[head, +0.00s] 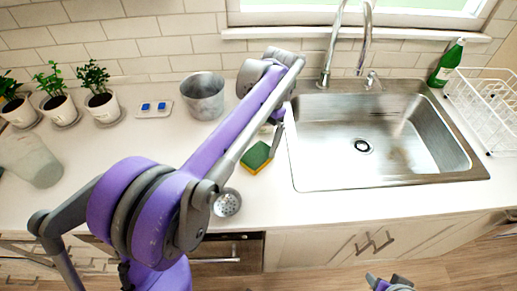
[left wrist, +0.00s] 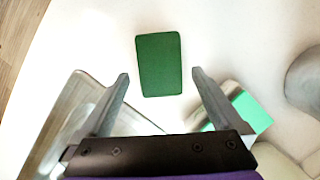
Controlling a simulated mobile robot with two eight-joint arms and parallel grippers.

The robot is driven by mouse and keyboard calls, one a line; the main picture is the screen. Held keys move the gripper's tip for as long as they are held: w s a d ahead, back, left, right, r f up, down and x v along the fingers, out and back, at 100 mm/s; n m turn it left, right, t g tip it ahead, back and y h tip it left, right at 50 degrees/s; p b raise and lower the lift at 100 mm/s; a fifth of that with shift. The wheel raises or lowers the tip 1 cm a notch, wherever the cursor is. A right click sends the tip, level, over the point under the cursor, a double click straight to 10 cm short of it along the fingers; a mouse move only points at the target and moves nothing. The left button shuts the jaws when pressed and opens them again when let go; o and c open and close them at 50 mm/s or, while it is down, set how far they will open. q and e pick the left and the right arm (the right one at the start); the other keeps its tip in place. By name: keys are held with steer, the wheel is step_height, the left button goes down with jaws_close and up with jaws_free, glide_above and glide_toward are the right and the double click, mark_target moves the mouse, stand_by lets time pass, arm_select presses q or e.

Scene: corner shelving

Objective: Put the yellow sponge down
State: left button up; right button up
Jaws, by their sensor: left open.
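The sponge (head: 257,158) lies on the white counter just left of the sink, green side up with a yellow side edge showing. In the left wrist view its green top (left wrist: 159,65) shows just beyond and between the fingertips, with clear gaps on both sides. My left gripper (left wrist: 160,75) is open and empty. In the head view my left gripper (head: 279,122) is beside the sponge, partly hidden by my own arm. A small part of my right arm's end (head: 390,283) shows at the bottom edge; its jaws cannot be made out.
The steel sink (head: 300,170) is right of the sponge. A strainer (head: 227,203) lies in front, and a grey pot (head: 204,97) stands behind left. Potted plants (head: 103,105) are far left. A green bottle (head: 447,64) and dish rack (head: 485,110) are right.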

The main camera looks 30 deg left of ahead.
mark_target(265, 147)
arm_select(q)
steer(key=v, duration=0.7)
steer(key=shift+r+p, duration=0.35)
steer(key=shift+r, duration=0.05)
arm_select(e)
steer(key=shift+w+r, duration=0.1)
steer(key=shift+r, duration=0.3)
